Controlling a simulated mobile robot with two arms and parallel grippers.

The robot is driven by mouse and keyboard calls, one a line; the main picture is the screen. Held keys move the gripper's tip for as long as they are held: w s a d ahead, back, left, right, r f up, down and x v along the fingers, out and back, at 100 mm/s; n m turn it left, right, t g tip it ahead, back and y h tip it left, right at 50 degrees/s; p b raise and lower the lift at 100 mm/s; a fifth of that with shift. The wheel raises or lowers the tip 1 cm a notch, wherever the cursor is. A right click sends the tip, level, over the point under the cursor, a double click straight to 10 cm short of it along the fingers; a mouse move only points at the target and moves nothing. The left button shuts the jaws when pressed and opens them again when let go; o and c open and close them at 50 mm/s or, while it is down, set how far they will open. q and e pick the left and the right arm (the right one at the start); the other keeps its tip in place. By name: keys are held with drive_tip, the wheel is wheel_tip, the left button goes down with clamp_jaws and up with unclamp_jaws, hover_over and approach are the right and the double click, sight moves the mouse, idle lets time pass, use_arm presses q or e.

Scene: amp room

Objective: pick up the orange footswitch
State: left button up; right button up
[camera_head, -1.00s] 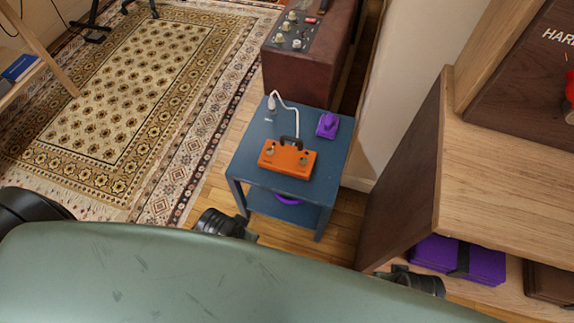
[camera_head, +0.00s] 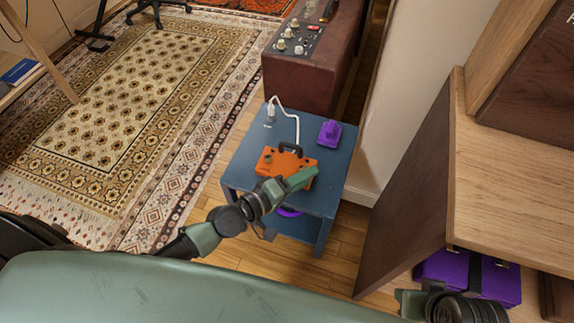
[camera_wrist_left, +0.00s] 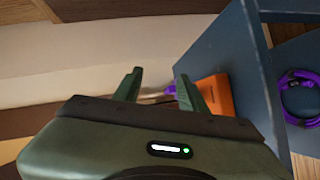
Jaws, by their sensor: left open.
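The orange footswitch (camera_head: 268,162) lies on the top of a small blue side table (camera_head: 332,185), with a dark handle or cable at its back edge. My left gripper (camera_head: 308,176) reaches in from the lower left and covers the right front part of the footswitch in the head view. In the left wrist view the left gripper (camera_wrist_left: 162,88) has its two green fingers apart with nothing between them. The footswitch (camera_wrist_left: 214,95) shows there beside and beyond the right finger. Whether they touch cannot be told.
A purple object (camera_head: 330,132) and a white cable (camera_head: 297,122) are on the table. A purple coil (camera_wrist_left: 298,98) is on its lower shelf. A brown amplifier (camera_head: 305,75) stands behind, and a wooden cabinet (camera_head: 510,165) stands at the right.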

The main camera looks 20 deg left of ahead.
sight(291, 146)
use_arm(q)
drive_tip(key=w+a+f+n+y, duration=0.1)
drive_tip(key=a+n, duration=0.1)
drive_tip(key=a, duration=0.1)
drive_tip(key=w+a+n+t+y, duration=0.1)
drive_tip(key=w+a+n, duration=0.1)
drive_tip(key=w+a+f+n+t+y, duration=0.1)
drive_tip(key=w+a+n+y, duration=0.1)
drive_tip(key=a, duration=0.1)
drive_tip(key=shift+w+a+f, duration=0.1)
drive_tip(key=shift+a+f, duration=0.25)
drive_tip(key=b+x, duration=0.1)
drive_tip(key=x, duration=0.5)
drive_tip(key=shift+w+b, duration=0.25)
drive_tip(key=shift+b, duration=0.05)
drive_tip(key=shift+w+d+f, duration=0.1)
drive_tip(key=shift+w+d, duration=0.05)
drive_tip(key=shift+w, duration=0.25)
clamp_jaws()
